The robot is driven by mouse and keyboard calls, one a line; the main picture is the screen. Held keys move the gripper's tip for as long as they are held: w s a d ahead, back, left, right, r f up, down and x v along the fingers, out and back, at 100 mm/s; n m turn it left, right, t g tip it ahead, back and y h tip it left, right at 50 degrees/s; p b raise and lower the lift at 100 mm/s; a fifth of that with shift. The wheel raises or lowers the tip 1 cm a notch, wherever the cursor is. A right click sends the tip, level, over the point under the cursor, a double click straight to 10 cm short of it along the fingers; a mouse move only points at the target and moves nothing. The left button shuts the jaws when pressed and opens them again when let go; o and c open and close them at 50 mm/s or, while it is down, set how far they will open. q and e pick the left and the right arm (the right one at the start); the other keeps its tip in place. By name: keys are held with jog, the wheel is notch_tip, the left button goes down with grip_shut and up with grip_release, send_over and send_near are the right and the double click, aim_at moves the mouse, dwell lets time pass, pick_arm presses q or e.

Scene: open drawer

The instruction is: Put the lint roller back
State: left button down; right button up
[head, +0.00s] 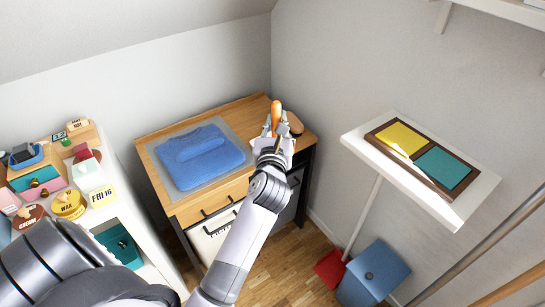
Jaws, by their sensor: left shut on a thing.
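My left gripper (275,127) is over the right end of the wooden-topped cabinet (245,108). It is shut on the lint roller, whose orange handle (276,108) sticks up between the fingers. The roller's lower part is largely hidden by my gripper and wrist. I cannot tell whether the roller touches the top. The cabinet has wooden drawer fronts (199,211) with dark handles; my arm covers part of them. My right gripper is not in view.
A folded blue cloth (203,157) lies on a grey mat on the cabinet. A brown oval object (295,123) is close to my gripper's right. A white shelf (452,208) with a two-colour tray stands right. A blue bin (374,275) and a red dustpan (330,268) are on the floor.

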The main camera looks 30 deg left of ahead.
pick_arm(q)
jog(key=w+a+r+n+g+y+b, duration=0.45)
jog(key=w+a+r+b, duration=0.45)
jog(key=w, duration=0.4)
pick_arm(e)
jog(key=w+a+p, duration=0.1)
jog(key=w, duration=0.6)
pick_arm(q)
notch_tip(320, 180, down, 20)
jog(key=a+b, duration=0.1)
jog(key=b, duration=0.2)
jog(key=shift+s+f+b, duration=0.15)
jog(key=shift+f+b, duration=0.05)
jog(key=shift+b, duration=0.15)
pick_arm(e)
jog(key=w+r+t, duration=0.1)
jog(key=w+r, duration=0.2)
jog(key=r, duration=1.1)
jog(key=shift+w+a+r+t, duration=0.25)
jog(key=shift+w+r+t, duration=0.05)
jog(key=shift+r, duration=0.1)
pick_arm(q)
jog(key=shift+y, duration=0.25)
jog(key=shift+f, duration=0.1)
jog(key=c, duration=1.9)
grip_release()
jog(key=o, duration=0.4)
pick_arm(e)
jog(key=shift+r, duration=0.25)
